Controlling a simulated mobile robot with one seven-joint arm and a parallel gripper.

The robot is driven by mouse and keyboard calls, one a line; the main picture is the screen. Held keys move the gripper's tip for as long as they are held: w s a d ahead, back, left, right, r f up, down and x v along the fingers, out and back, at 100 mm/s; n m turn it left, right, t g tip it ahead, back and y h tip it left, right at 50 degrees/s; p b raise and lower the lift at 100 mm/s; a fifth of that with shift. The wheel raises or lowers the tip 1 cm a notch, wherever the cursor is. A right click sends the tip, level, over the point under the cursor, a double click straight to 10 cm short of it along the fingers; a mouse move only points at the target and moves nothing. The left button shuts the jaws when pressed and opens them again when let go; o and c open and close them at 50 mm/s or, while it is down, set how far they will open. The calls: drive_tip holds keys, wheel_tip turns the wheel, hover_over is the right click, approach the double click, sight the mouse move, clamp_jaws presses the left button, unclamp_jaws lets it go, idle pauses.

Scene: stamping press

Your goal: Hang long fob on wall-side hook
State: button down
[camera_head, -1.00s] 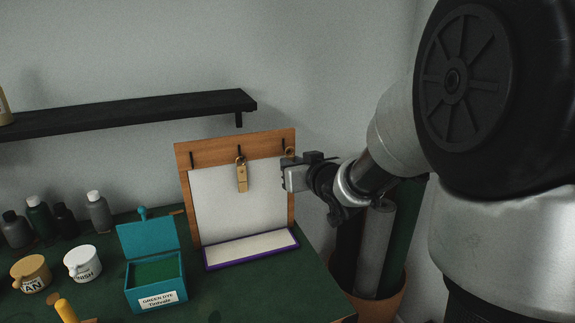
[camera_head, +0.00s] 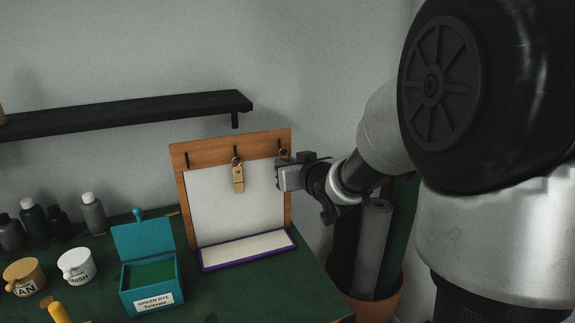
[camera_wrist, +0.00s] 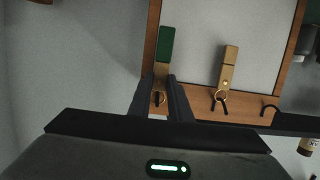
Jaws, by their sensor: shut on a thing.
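My gripper (camera_head: 280,178) is at the right edge of the wooden hook board (camera_head: 211,149). In the wrist view, its fingers (camera_wrist: 161,82) are shut on a long fob (camera_wrist: 165,45), green at its far end and tan near the fingers. The fob's brass ring (camera_wrist: 158,98) shows between the fingers. In the head view the ring (camera_head: 283,153) is at the right-hand hook (camera_head: 279,145); I cannot tell whether it is around the hook. A shorter tan fob (camera_head: 238,179) hangs on the middle hook; it also shows in the wrist view (camera_wrist: 228,68). The left hook (camera_head: 187,160) is empty.
A purple-edged tray (camera_head: 250,260) stands at the board's foot. A teal box (camera_head: 144,240), cups and several bottles are on the green table to the left. A black shelf (camera_head: 120,113) is on the wall above left. A pot with rolls (camera_head: 372,250) stands below my arm.

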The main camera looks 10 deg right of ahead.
drive_tip(key=shift+w+f, duration=0.1)
drive_tip(key=shift+w, duration=0.05)
drive_tip(key=shift+b+x, duration=0.45)
drive_tip(key=shift+x, duration=0.4)
drive_tip(key=shift+f, duration=0.15)
drive_tip(key=shift+f+b, duration=0.35)
drive_tip(key=c, duration=1.6)
unclamp_jaws()
drive_tip(key=shift+o, duration=0.2)
